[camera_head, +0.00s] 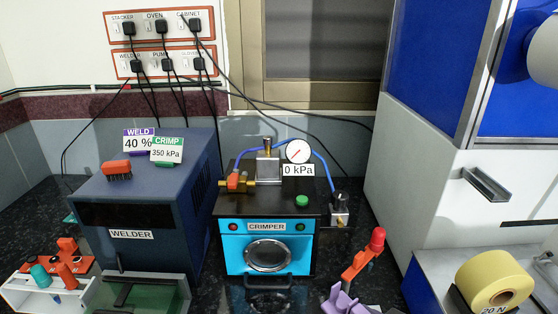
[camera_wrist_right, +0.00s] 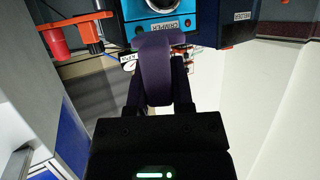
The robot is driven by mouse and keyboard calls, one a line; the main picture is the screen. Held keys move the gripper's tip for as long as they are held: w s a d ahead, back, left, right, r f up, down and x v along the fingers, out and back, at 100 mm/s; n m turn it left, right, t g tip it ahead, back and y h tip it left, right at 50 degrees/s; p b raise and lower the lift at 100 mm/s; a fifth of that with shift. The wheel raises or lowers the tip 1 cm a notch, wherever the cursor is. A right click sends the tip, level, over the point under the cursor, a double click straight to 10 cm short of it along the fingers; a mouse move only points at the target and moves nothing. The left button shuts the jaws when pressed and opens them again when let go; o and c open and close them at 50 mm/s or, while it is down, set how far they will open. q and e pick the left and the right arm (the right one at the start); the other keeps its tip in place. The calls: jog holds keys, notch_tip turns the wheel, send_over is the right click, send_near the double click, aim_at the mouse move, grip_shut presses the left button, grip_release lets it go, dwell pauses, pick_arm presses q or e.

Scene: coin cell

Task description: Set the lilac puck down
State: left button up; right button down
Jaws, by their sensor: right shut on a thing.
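My right gripper (camera_wrist_right: 158,98) is shut on a purple piece, the lilac puck (camera_wrist_right: 153,65), in the right wrist view. The puck looks dark there and stands up between the two black fingers. In the head view a pale lilac piece (camera_head: 344,301) shows at the bottom edge, left of the red and orange stand; I cannot tell whether it is the same thing. What lies directly under the held puck is hidden. My left gripper is in neither view.
The blue crimper (camera_head: 267,249) stands in the middle, with the dark welder (camera_head: 147,213) at left. A red-topped orange stand (camera_head: 362,258) is right of the crimper. A yellow roll (camera_head: 495,280) sits at lower right. A white rack (camera_head: 40,293) is at lower left.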

jog(key=r+n+g+y, duration=0.1)
jog(key=r, duration=0.1)
jog(key=s+r+n+g+y, duration=0.1)
jog(key=r, duration=0.1)
jog(key=d+r+n+g+y, duration=0.1)
jog(key=r+n, duration=0.1)
jog(key=shift+s+r+g+y, duration=0.15)
jog(key=shift+s+g+y, duration=0.15)
jog(key=shift+s+g, duration=0.1)
